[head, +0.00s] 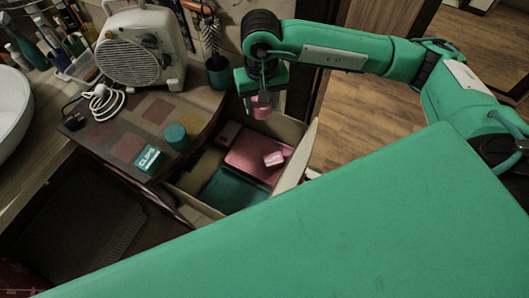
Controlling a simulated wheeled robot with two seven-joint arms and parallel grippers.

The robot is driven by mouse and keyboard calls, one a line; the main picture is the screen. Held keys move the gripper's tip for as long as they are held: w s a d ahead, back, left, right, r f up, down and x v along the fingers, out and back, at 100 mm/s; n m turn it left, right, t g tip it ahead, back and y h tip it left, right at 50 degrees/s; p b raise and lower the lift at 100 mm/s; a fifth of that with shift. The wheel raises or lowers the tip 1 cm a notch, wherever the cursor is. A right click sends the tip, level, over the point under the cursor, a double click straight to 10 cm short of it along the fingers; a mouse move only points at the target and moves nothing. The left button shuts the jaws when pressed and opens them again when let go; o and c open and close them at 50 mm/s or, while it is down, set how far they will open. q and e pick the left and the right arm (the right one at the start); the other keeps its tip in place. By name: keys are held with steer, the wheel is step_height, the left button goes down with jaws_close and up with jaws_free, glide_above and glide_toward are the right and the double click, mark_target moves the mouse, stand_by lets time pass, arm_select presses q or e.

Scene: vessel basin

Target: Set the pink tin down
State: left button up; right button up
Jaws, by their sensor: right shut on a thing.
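The pink tin (261,109) is in my right gripper (260,97), which is shut on it. The gripper points down and holds the tin above the back part of an open box or drawer (187,203). Inside it lie a pink flat piece (248,152) and a dark teal flat piece (228,192). A small pink block (274,159) rests on the pink piece. My left gripper is not in the picture.
A brush stands in a teal holder (219,72). Wooden floor (365,115) shows at right.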

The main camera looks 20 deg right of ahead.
steer(key=shift+m, duration=0.8)
steer(key=f+b, duration=0.1)
steer(key=w+a+f+b, duration=0.1)
steer(key=f+b, duration=0.1)
steer(key=a+f+b, duration=0.1)
steer(key=shift+w+f+b, duration=0.15)
steer(key=shift+b, duration=0.15)
steer(key=p, duration=0.3)
glide_above(255, 156)
step_height(255, 156, down, 14)
steer(key=shift+d+f, duration=0.1)
steer(key=shift+f, duration=0.1)
step_height(255, 156, down, 5)
steer(key=shift+f+p, duration=0.15)
steer(key=shift+p, duration=0.35)
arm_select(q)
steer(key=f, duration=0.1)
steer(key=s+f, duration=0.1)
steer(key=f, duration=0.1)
arm_select(e)
steer(key=shift+f, duration=0.1)
steer(key=shift+f, duration=0.1)
steer(key=o, duration=1)
steer(key=shift+c, duration=0.2)
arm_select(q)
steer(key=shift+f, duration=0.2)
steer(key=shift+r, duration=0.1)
